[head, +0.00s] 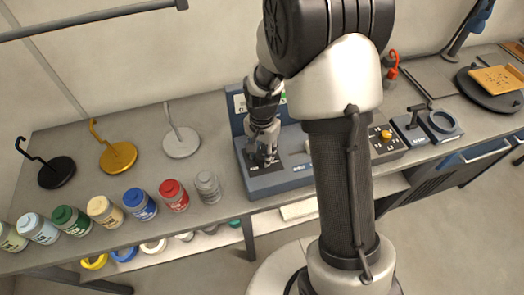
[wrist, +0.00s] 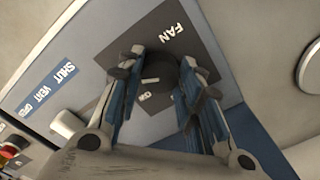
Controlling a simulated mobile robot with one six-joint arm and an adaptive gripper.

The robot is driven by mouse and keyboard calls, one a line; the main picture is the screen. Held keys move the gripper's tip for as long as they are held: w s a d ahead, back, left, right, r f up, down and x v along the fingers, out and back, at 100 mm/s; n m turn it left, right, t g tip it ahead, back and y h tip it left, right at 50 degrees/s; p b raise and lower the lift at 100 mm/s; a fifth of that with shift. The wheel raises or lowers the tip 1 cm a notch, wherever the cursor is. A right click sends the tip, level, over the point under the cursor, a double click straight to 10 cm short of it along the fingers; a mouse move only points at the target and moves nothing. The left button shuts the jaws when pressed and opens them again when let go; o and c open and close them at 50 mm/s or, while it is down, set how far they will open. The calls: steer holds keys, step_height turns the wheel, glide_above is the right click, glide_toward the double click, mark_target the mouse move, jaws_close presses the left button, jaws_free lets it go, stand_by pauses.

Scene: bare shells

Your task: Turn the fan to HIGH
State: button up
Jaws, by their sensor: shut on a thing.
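The fan knob (wrist: 160,68) is a dark round knob on a dark plate marked FAN (wrist: 188,48) in the wrist view. My gripper (wrist: 164,73) is shut on this knob, with one finger on each side. It also shows in the head view (head: 264,156), low over the left part of the blue-grey control console (head: 284,181). Small white markings (wrist: 150,95) show on the plate between my fingers, too small to read. The fingers hide part of the plate, and I cannot tell which setting the knob points to.
A SHUT/VENT/OPEN label (wrist: 46,88) and a pale knob (wrist: 66,122) are beside the fan plate. Left of the console are a grey jar (head: 207,187), a red jar (head: 174,195) and a white hook stand (head: 181,141). A box with an orange knob (head: 386,135) stands right of my arm.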

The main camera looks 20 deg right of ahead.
mark_target(262, 155)
steer(key=shift+m, duration=0.6)
steer(key=o, duration=1.1)
steer(key=shift+r, duration=0.15)
step_height(262, 155, up, 12)
steer(key=shift+f, duration=0.1)
steer(key=s+r+n+t, duration=0.1)
steer(key=s+r+n, duration=0.2)
steer(key=s, duration=0.4)
steer(key=s+r+n+t+b, duration=0.1)
steer(key=s+r+n+t, duration=0.1)
steer(key=s+r+n, duration=0.2)
steer(key=s+r+n+t, duration=0.1)
steer(key=s+r+n, duration=0.2)
steer(key=s, duration=0.7)
steer(key=shift+s+r+n+t, duration=0.3)
steer(key=shift+r+n, duration=0.1)
steer(key=shift+r, duration=0.45)
